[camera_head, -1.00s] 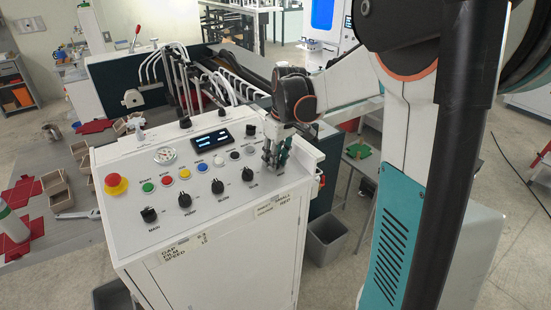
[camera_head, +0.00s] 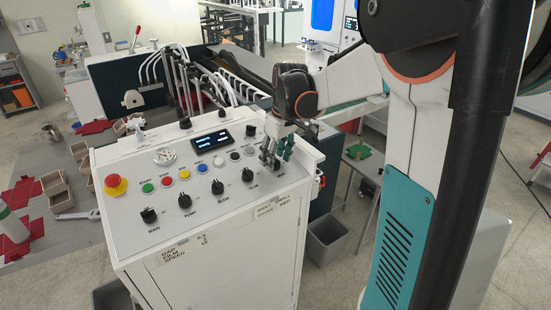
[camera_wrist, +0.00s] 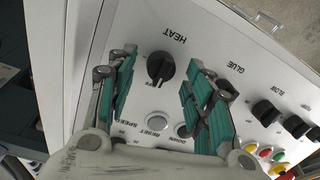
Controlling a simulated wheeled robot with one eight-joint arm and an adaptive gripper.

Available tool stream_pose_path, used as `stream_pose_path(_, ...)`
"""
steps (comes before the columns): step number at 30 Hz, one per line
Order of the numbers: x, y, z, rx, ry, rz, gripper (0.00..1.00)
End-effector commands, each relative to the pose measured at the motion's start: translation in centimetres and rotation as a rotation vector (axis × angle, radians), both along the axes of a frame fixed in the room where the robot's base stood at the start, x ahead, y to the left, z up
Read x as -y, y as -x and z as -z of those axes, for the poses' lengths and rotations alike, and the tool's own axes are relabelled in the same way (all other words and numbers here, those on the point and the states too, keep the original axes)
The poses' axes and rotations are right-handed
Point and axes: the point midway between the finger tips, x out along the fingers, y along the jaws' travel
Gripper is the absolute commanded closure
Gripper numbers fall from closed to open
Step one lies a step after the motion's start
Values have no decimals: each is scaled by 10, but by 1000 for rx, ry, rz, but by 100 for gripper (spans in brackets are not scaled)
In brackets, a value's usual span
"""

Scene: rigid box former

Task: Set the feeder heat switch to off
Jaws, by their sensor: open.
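The heat switch (camera_wrist: 160,68) is a black rotary knob on the white panel, under the label HEAT in the wrist view. A pale mark runs along it; its exact setting is too small to read. My gripper (camera_wrist: 165,88) is open, with one green-padded finger on each side of the knob in the picture and a gap to both. I cannot tell how far above the panel the fingertips are. In the head view my gripper (camera_head: 276,157) is over the panel's right end and hides most of this knob.
The glue knob (camera_head: 251,174) is close to my gripper's left. More black knobs, such as the blow knob (camera_head: 217,187), and coloured buttons line the panel. A red emergency stop (camera_head: 115,184) is at far left, a display (camera_head: 211,140) behind. A grey bin (camera_head: 328,240) stands right of the cabinet.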

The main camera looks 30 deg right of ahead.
Motion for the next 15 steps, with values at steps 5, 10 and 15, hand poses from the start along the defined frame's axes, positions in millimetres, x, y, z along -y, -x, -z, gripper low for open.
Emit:
stream_pose_path(5, 2, 5, -33, 0, 0, 1, 53)
stream_pose_path(10, 4, 11, -68, 0, 0, 1, 53)
stream_pose_path(15, 5, 15, -93, 0, 0, 1, 53)
